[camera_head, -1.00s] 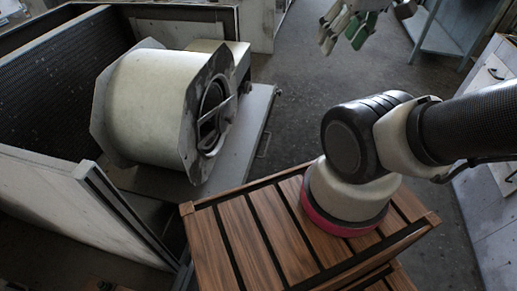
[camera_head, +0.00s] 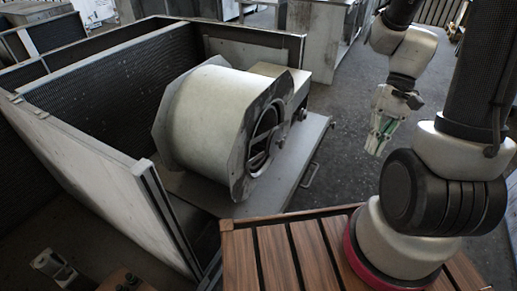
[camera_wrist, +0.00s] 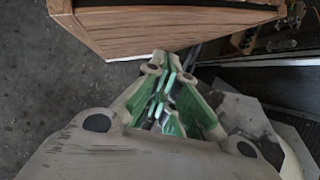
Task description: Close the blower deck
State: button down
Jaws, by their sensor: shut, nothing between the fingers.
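The blower deck (camera_head: 300,178) is a flat grey slab sticking out of the open side of the housing (camera_head: 95,180). A pale drum-shaped blower (camera_head: 207,118) sits on it. A small handle (camera_head: 310,174) is on the deck's outer right edge. My gripper (camera_head: 375,150) hangs to the right of the deck, apart from the handle, over the floor. Its green fingers are shut and empty. In the wrist view my gripper (camera_wrist: 165,100) points toward the wooden slatted top. Part of the deck's far side is hidden behind the blower.
My base carries a wooden slatted top (camera_head: 290,250) close in front of the deck's near edge. Grey cabinets (camera_head: 320,35) stand behind. Bare dark floor (camera_head: 345,110) lies between the deck and my arm.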

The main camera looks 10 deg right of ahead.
jog(key=w+a+f+m+t+y, duration=0.2)
jog(key=a+f+m+y, duration=0.1)
jog(key=a+f+y, duration=0.5)
jog(key=w+a+f+m+t+y, duration=0.1)
jog(key=w+a+f+m+y, duration=0.4)
jog(key=f, duration=0.6)
jog(key=w+a+f+n+t, duration=0.1)
jog(key=w+a+f+t, duration=0.25)
jog(key=f+t, duration=0.3)
jog(key=w+d+r+n+t+h, duration=0.2)
jog(key=w+n+t+h, duration=0.15)
jog(key=w+t, duration=0.45)
jog(key=w+a+g, duration=0.2)
jog(key=w+a, duration=0.7)
jog(key=a, duration=0.1)
jog(key=shift+w+a+f+y, duration=0.25)
jog(key=shift+w+a+y, duration=0.1)
jog(key=shift+y, duration=0.1)
jog(key=shift+n, duration=0.25)
